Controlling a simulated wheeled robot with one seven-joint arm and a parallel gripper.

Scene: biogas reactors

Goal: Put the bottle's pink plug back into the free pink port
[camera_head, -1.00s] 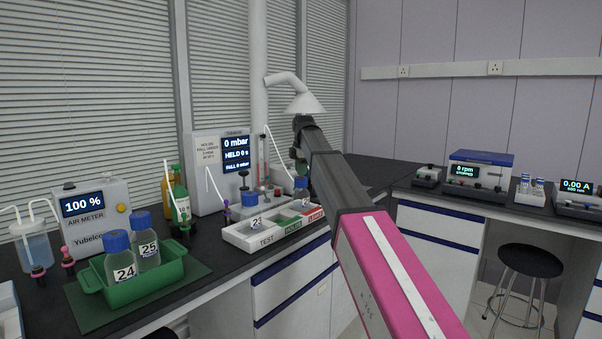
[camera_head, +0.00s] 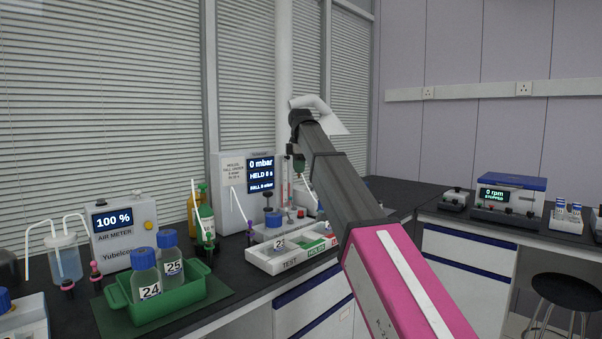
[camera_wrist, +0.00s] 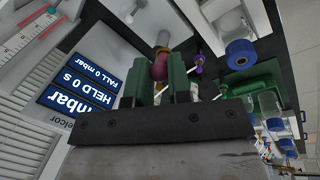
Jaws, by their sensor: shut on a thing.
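My gripper (camera_wrist: 161,72) shows in the wrist view with two green fingers shut on a dark pink plug (camera_wrist: 159,67). A pale cylindrical piece is directly beyond the plug; whether they touch I cannot tell. In the head view my arm hides most of the gripper, which is close to the pressure meter (camera_head: 231,172). Bottle 23 (camera_head: 274,219), with a blue cap, stands at the TEST part of the white tray (camera_head: 268,262). A blue-capped bottle (camera_wrist: 240,54) also shows at the upper right of the wrist view. I cannot make out the free pink port.
Bottles 24 (camera_head: 145,281) and 25 (camera_head: 168,265) stand in a green rack (camera_head: 184,304). An air meter (camera_head: 123,238) stands behind them, with a pink plug (camera_head: 95,271) near it. Green and orange bottles (camera_head: 204,215) and thin white tubes stand beside the pressure meter.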

